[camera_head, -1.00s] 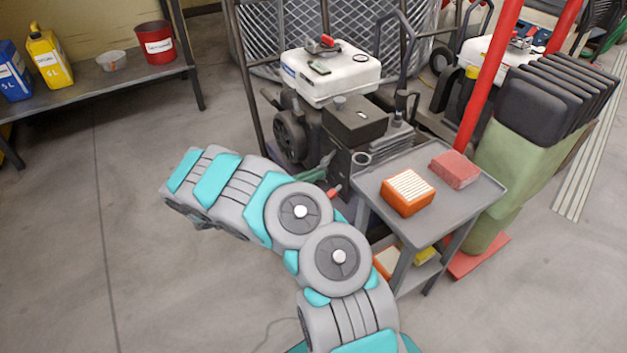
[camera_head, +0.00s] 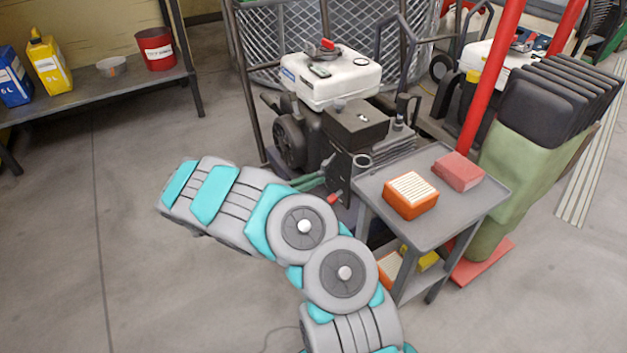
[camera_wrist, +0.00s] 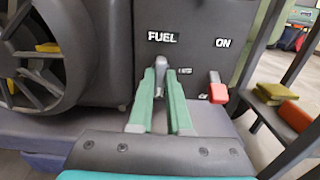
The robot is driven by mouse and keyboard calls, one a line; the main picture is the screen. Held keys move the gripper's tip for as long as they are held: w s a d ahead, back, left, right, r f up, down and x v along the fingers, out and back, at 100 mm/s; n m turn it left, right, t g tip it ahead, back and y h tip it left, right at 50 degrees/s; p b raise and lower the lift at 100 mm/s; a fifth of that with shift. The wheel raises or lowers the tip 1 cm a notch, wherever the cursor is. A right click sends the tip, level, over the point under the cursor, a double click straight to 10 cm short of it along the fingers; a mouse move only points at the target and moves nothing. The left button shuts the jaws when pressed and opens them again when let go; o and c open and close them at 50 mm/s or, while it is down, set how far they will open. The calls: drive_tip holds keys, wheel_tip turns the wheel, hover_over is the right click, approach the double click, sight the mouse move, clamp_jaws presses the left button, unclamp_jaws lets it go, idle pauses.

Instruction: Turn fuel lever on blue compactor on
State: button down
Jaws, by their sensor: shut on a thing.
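The compactor (camera_head: 352,126) has a dark engine, a white tank and a small blue label on the tank. In the wrist view its dark panel (camera_wrist: 200,20) carries a FUEL label (camera_wrist: 162,37) and an ON label (camera_wrist: 222,43). My gripper (camera_wrist: 164,72) has green fingers reaching to the panel just below FUEL. They are shut on a small grey part, probably the fuel lever, mostly hidden between the fingertips. A red-tipped lever (camera_wrist: 217,88) stands under ON, right of and apart from the fingers. It also shows in the head view (camera_head: 334,198).
A grey cart (camera_head: 452,220) with an orange filter box (camera_head: 411,195) and a red block (camera_head: 458,171) stands close right of the compactor. A red post (camera_head: 485,85) rises behind it. The floor at left is clear up to the shelf (camera_head: 90,98).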

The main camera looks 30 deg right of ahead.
drive_tip(key=c, duration=0.9)
unclamp_jaws()
drive_tip(key=shift+o, duration=0.2)
drive_tip(key=a+p, duration=0.1)
drive_tip(key=a, duration=0.6)
drive_tip(key=shift+w+a, duration=0.2)
drive_tip(key=shift+a, duration=0.15)
drive_tip(key=shift+a, duration=0.1)
